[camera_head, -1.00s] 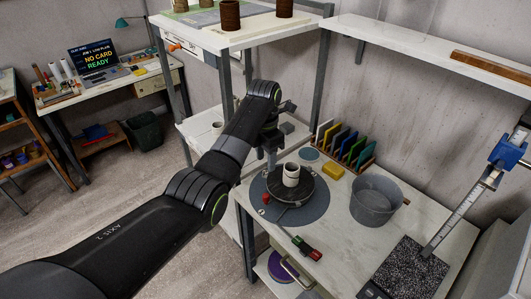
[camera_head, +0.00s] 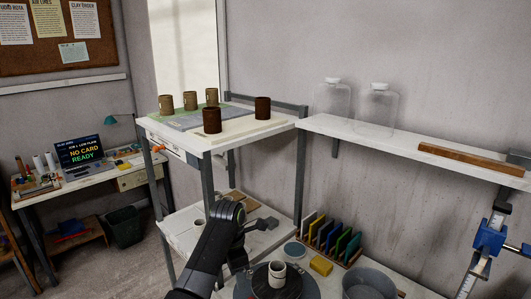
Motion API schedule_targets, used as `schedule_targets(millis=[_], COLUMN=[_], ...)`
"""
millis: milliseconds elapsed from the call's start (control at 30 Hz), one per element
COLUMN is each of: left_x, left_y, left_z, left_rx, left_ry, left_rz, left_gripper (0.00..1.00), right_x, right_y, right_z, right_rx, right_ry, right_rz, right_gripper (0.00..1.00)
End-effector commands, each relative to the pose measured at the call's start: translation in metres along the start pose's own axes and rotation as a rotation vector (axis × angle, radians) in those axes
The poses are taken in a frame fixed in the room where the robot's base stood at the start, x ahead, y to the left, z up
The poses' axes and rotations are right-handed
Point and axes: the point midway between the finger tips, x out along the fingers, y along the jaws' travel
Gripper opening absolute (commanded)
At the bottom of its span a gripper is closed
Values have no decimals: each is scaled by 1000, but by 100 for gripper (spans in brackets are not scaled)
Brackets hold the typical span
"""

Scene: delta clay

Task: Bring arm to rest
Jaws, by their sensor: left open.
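My left arm comes in from the bottom, its dark wrist raised above the work table. My left gripper (camera_head: 241,264) hangs below the wrist, just left of a pale cup (camera_head: 277,274), and looks apart from it. Its fingertips are small and partly hidden by the arm. The cup stands upright on a dark round wheel head (camera_head: 262,285), which the bottom edge of the view cuts off. My right gripper is out of view.
A grey bucket (camera_head: 368,284), a yellow sponge (camera_head: 321,265) and a rack of coloured cards (camera_head: 334,238) stand right of the wheel. A shelf unit (camera_head: 217,140) with several brown cups is behind. A blue clamp gauge (camera_head: 489,240) stands at far right.

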Motion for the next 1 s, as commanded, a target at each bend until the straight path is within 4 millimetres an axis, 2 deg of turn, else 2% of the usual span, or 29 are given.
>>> schedule_targets(millis=[33,200,367,500,633,767,900,1000], left_x=[20,66,100,121,133,135,128,119], left_y=[-4,-19,-44,-74,-106,-143,-185,-212], left_z=[-18,-70,-122,-170,-214,-256,-298,-320], left_rx=[61,301,529,731,923,1123,1342,1484], left_ry=[-11,-37,-33,-3,42,102,183,238], left_rz=[4,51,103,146,182,207,219,219], left_gripper=[43,43,43,43,43,43,43,43], right_x=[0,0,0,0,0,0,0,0], right_y=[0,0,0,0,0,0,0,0], right_z=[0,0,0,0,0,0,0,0], right_rx=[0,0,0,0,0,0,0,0], right_ry=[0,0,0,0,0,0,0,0], right_rz=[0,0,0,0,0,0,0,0], right_gripper=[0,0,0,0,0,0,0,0])
